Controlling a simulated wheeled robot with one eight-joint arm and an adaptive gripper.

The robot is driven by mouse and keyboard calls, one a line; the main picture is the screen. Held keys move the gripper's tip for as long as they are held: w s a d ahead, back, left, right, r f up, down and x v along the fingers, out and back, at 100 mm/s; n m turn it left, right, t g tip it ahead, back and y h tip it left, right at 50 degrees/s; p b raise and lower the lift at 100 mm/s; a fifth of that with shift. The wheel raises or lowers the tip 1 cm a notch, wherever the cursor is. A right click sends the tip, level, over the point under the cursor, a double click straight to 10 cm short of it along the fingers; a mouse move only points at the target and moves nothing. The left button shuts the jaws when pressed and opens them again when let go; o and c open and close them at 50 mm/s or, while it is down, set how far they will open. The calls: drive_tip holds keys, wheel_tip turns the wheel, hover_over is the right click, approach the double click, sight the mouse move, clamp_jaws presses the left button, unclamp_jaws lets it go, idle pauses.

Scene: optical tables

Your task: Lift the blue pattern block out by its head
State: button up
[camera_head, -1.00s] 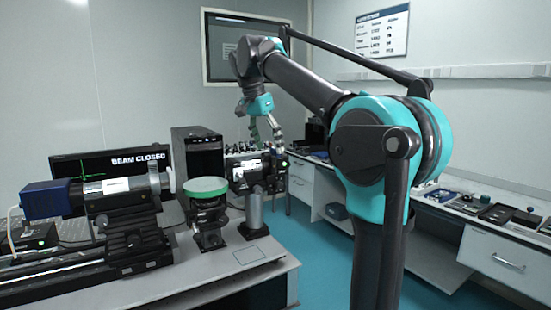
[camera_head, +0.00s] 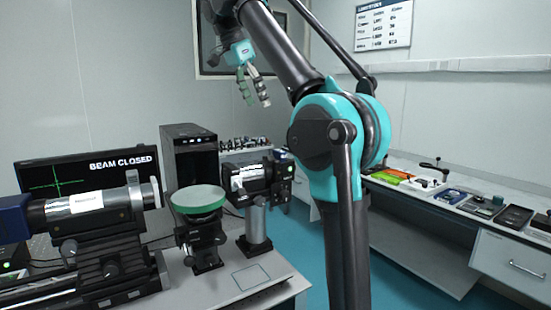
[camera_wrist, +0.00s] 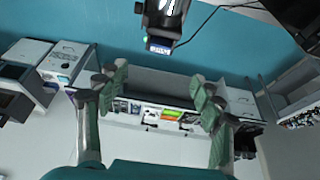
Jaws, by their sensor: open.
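My gripper (camera_head: 257,101) is raised in the air in front of the back wall, above the left-hand optical table. Its two fingers are apart with nothing between them. They also show spread in the wrist view (camera_wrist: 160,86), far from any object. A small blue item (camera_head: 450,195) sits on the right-hand bench, well away from the gripper. It is too small to tell whether it is the blue pattern block, and no head on it can be made out.
The right-hand bench (camera_head: 405,207) carries green and orange items and dark trays. On the left table stand a monitor, a black computer case (camera_head: 192,155), a green-topped stand (camera_head: 198,197) and a post-mounted device (camera_head: 257,185). Blue floor lies between table and bench.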

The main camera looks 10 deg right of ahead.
hover_over(279, 151)
drive_tip(key=a, duration=0.3)
drive_tip(key=f, duration=1.1)
drive_tip(key=shift+s, duration=0.35)
drive_tip(key=shift+d+x, duration=0.25)
drive_tip(key=shift+x, duration=1.05)
drive_tip(key=shift+d+x, duration=0.25)
drive_tip(key=shift+x, duration=1.1)
drive_tip(key=shift+w+r, duration=0.1)
drive_tip(key=shift+r, duration=0.1)
drive_tip(key=c, duration=1.3)
drive_tip(key=shift+r, duration=0.1)
